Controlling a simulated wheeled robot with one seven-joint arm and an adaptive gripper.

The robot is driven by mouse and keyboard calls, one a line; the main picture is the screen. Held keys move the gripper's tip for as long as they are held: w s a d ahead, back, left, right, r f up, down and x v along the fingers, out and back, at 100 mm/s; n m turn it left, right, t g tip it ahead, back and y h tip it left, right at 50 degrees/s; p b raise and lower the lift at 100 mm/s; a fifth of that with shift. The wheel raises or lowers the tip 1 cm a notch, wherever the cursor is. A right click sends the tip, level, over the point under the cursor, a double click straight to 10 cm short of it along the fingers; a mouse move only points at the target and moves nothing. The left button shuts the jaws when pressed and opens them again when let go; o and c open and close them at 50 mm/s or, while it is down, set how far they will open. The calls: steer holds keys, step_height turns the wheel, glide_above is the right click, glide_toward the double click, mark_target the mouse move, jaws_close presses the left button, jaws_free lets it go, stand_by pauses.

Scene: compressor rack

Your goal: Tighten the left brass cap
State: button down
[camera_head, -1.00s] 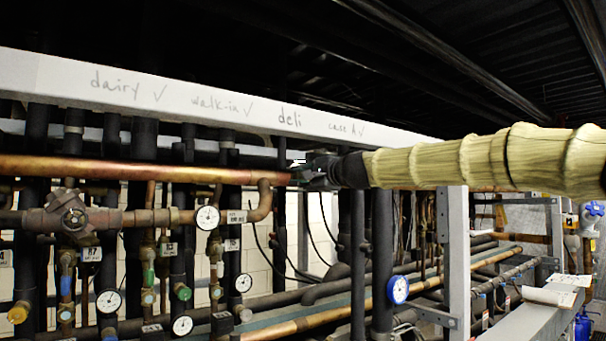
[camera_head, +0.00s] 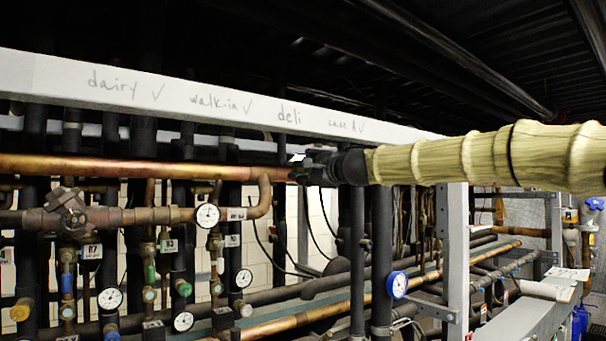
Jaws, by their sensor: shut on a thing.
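My gripper (camera_head: 304,170) is at mid-picture, at the right-hand end of the visible bright copper pipe (camera_head: 130,168). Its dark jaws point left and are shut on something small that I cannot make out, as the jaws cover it. My arm, in a pale yellow sleeve, reaches in from the right. A brass-coloured cap (camera_head: 20,309) shows at the lower left, well apart from my gripper. Another small brass-coloured fitting (camera_head: 243,308) is lower down, left of my gripper.
A white beam (camera_head: 200,100) with handwritten labels runs just above my gripper. Gauges (camera_head: 208,215), valves and dark vertical pipes (camera_head: 381,250) crowd the rack below and behind. A blue-rimmed gauge (camera_head: 397,285) is below my arm. A grey post (camera_head: 455,260) stands at right.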

steer(key=c, duration=1.6)
jaws_free()
steer(key=o, duration=0.4)
steer(key=shift+w+a, duration=0.1)
steer(key=shift+a, duration=0.05)
steer(key=shift+s+d, duration=0.4)
steer(key=v, duration=1.1)
steer(key=shift+a, duration=0.1)
